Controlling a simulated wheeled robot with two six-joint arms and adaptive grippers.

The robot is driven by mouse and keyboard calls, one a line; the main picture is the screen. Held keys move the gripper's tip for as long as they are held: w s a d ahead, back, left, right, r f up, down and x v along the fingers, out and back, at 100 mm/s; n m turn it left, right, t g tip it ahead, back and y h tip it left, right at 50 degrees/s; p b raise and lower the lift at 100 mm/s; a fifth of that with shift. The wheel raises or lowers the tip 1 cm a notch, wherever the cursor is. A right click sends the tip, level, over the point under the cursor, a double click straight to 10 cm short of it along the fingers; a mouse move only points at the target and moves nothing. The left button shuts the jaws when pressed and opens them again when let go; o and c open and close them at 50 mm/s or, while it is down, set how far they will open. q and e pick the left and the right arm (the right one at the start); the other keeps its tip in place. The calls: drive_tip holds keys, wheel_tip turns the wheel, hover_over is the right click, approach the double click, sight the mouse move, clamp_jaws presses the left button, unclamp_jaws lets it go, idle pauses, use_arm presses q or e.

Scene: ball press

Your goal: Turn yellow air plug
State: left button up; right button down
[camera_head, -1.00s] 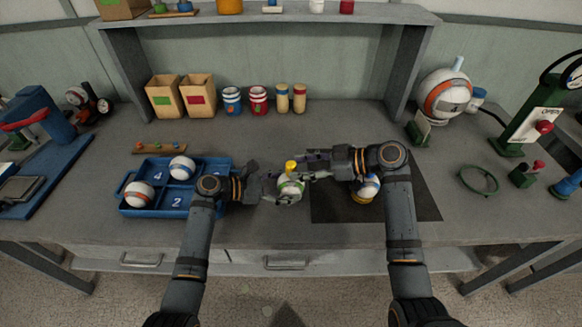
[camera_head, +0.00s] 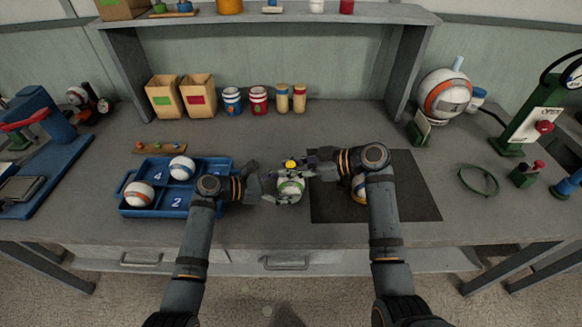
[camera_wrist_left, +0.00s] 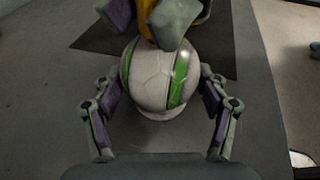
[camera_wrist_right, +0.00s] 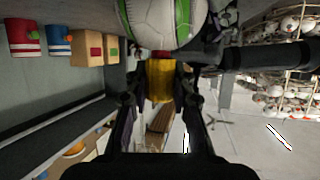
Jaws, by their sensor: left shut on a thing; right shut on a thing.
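A white ball with green stripes (camera_head: 290,187) is held upright at the middle of the table. My left gripper (camera_head: 277,188) is shut on this ball from the left; in the left wrist view its fingers sit on both sides of the ball (camera_wrist_left: 152,80). The yellow air plug (camera_head: 291,163) is on top of the ball. My right gripper (camera_head: 309,163) is shut on the plug from the right. In the right wrist view the yellow plug (camera_wrist_right: 160,80) lies between the fingers, against the ball (camera_wrist_right: 162,22).
A blue tray (camera_head: 126,196) with two white balls stands at the left. A dark mat (camera_head: 415,200) lies at the right, with another ball (camera_head: 358,186) partly hidden behind my right arm. Boxes and jars line the back.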

drive_tip(key=m+t, duration=0.2)
drive_tip(key=shift+s+a+t+h, duration=0.1)
drive_tip(key=shift+t+h, duration=0.2)
drive_tip(key=shift+h, duration=0.1)
drive_tip(key=shift+m+t+h, duration=0.3)
drive_tip(key=shift+m+t, duration=0.2)
drive_tip(key=shift+m, duration=0.1)
drive_tip(key=c, duration=1.1)
unclamp_jaws()
drive_tip(key=v, duration=1.2)
